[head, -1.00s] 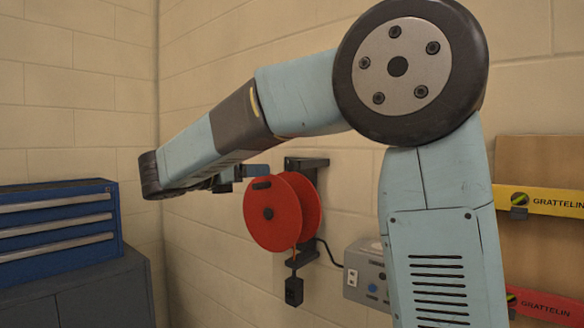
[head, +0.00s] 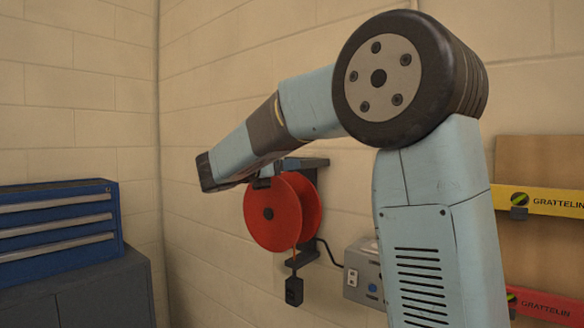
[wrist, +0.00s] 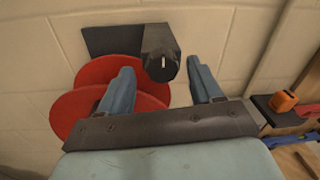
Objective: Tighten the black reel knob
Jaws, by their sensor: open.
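The black reel knob (wrist: 162,66) shows in the wrist view as a round dial with a white line standing about upright. It sits on the end of a dark bracket (wrist: 112,40) beside the red reel (wrist: 95,72). My gripper (wrist: 160,69) is open, its two blue fingers to the left and right of the knob in this view. I cannot tell whether the tips reach level with it; no contact shows. In the head view the red reel (head: 272,215) hangs on the wall behind my arm's end.
A grey socket box (head: 363,275) with a cable is on the wall right of the reel. A blue drawer chest (head: 60,225) stands on a dark cabinet at left. Yellow (head: 540,200) and red (head: 545,304) levels hang at right. An orange object (wrist: 284,101) shows at right in the wrist view.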

